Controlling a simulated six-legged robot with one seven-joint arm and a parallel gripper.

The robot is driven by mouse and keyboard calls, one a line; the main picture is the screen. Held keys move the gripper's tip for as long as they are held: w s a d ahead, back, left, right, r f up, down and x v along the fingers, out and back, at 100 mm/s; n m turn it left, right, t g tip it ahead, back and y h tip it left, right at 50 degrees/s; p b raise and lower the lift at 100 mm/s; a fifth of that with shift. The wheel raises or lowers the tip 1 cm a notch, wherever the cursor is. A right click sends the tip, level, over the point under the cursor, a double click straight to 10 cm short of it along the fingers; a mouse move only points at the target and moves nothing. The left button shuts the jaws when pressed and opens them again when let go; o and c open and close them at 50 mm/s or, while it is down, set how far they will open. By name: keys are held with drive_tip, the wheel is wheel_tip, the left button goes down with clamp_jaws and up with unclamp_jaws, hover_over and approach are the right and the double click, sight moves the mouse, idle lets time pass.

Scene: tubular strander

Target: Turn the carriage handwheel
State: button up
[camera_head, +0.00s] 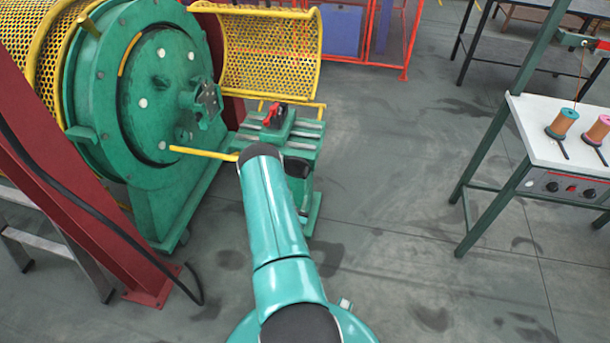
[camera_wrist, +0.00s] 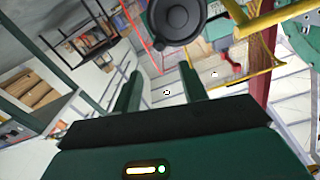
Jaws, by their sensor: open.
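In the wrist view my gripper (camera_wrist: 160,88) is open, its two green fingers apart with nothing between them. A dark round wheel with a raised hub (camera_wrist: 174,14), which looks like the carriage handwheel, is at the top of that view, beyond the fingertips and apart from them. In the head view a black rounded part (camera_head: 297,167) on the front of the green carriage (camera_head: 300,138) may be the same wheel, partly hidden by my arm. My gripper is hidden behind my arm there. A red lever (camera_head: 272,115) stands on the carriage and also shows in the wrist view (camera_wrist: 231,66).
A big green drum (camera_head: 150,90) with yellow mesh guards (camera_head: 270,50) stands at left. A yellow bar (camera_head: 205,153) reaches close to my arm. A red beam (camera_head: 70,190) and cable are at left. A white-topped bench (camera_head: 530,130) stands right; floor between is clear.

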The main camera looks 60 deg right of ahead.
sight(306, 177)
drive_tip(key=x, duration=1.3)
clamp_jaws()
drive_tip(key=shift+s+f+m, duration=0.25)
drive_tip(key=shift+f+m, duration=0.3)
drive_tip(key=shift+m, duration=0.45)
drive_tip(key=shift+f+m, duration=0.35)
drive_tip(key=shift+m, duration=0.35)
drive_tip(key=shift+f+m, duration=0.3)
drive_tip(key=shift+m, duration=0.4)
